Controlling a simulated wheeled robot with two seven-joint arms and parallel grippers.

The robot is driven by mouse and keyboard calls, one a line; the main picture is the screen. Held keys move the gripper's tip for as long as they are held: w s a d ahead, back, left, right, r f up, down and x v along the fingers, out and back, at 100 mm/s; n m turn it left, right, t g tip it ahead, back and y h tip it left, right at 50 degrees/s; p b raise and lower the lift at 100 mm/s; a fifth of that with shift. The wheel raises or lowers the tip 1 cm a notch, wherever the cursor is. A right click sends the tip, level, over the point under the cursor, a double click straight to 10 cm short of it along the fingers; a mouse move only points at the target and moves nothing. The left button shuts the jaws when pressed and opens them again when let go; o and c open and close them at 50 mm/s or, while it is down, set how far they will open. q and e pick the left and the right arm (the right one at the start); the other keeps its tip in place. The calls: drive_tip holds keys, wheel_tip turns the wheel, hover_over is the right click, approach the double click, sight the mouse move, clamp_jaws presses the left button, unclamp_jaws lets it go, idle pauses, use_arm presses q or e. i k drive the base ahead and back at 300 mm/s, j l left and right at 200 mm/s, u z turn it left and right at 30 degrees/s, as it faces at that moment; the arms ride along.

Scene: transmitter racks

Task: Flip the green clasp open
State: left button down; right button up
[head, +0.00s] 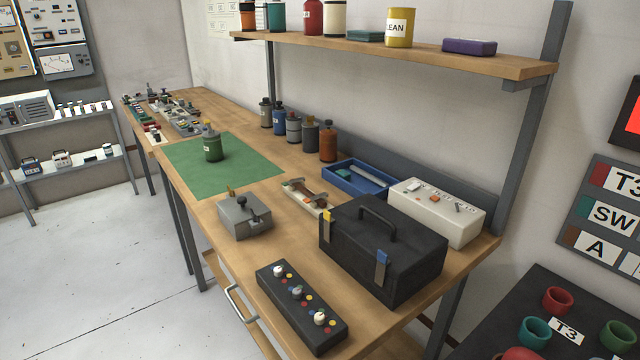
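A black case (410,268) with a handle (377,221) on its lid stands on the wooden workbench, lid down. Its front face carries a clasp with a yellow tab (327,219) near the left end and a clasp with a blue tab (382,257) near the right end. Grey strips hang below both tabs. I see no green clasp on the case sides in view; its far sides are hidden. Neither of my grippers is in view.
A black panel with knobs (301,312) lies in front of the case, and a grey box with a lever (245,217) is to its left. A white switch box (437,212) and blue tray (354,178) stand behind. A green mat (247,172) has free room.

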sight(285, 183)
drive_tip(key=i+j+z, duration=0.15)
drive_tip(key=j+z, duration=0.15)
drive_tip(key=z, duration=0.2)
drive_tip(key=j+z, duration=0.3)
drive_tip(key=z, duration=0.15)
drive_tip(key=i+j+z, duration=0.1)
drive_tip(key=j+z, duration=0.5)
drive_tip(key=j, duration=0.5)
drive_tip(key=k+j+z, duration=0.1)
drive_tip(key=j, duration=0.45)
drive_tip(key=k+j, duration=0.1)
drive_tip(key=j, duration=0.5)
drive_tip(key=j+z, duration=0.15)
drive_tip(key=j, duration=0.4)
drive_tip(key=k, duration=0.05)
